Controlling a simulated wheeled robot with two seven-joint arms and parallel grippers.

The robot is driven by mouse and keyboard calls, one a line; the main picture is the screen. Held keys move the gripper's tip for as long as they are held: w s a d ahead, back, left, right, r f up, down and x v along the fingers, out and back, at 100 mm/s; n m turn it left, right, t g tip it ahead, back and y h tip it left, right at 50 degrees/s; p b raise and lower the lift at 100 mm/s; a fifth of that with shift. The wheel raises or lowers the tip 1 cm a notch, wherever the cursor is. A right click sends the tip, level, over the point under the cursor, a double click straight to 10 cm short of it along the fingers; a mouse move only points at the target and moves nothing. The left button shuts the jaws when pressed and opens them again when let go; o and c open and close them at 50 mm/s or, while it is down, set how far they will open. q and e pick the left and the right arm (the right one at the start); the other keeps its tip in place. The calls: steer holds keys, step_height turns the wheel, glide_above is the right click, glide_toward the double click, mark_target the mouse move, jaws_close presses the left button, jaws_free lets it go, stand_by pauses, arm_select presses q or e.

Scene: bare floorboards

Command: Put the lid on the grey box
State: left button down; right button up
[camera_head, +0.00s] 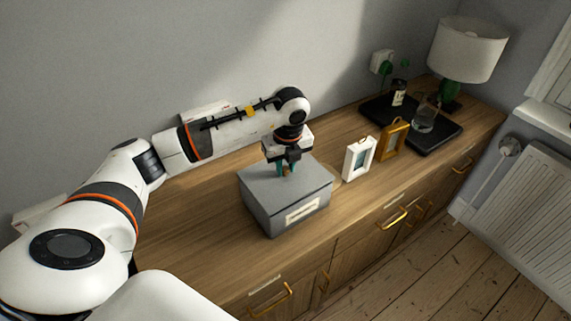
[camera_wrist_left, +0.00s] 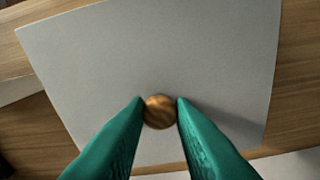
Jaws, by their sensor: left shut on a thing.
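The grey box (camera_head: 270,216) stands on the wooden sideboard, with a pale label on its front. The grey lid (camera_head: 304,180) lies over the top of the box; I cannot tell whether it is fully seated. The lid (camera_wrist_left: 150,60) fills much of the left wrist view. My left gripper (camera_head: 287,172) points down at the middle of the lid. Its green fingers (camera_wrist_left: 160,112) are shut on the lid's round wooden knob (camera_wrist_left: 159,111). My right gripper is not in view.
A white picture frame (camera_head: 358,160) and a gold frame (camera_head: 395,140) stand right of the box. Farther right are a black tray (camera_head: 447,137) with a glass jug (camera_head: 424,118), and a lamp (camera_head: 467,50). The sideboard (camera_head: 190,235) is clear left of the box.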

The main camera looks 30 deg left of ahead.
arm_select(q)
steer(key=shift+f+b, duration=0.3)
steer(key=shift+f, duration=0.05)
stand_by(0.6)
steer(key=c, duration=0.7)
jaws_free()
steer(key=shift+o, duration=0.2)
steer(key=shift+r, duration=0.1)
steer(key=shift+r+p, duration=2.3)
steer(key=shift+r, duration=1.15)
steer(key=shift+f, duration=0.1)
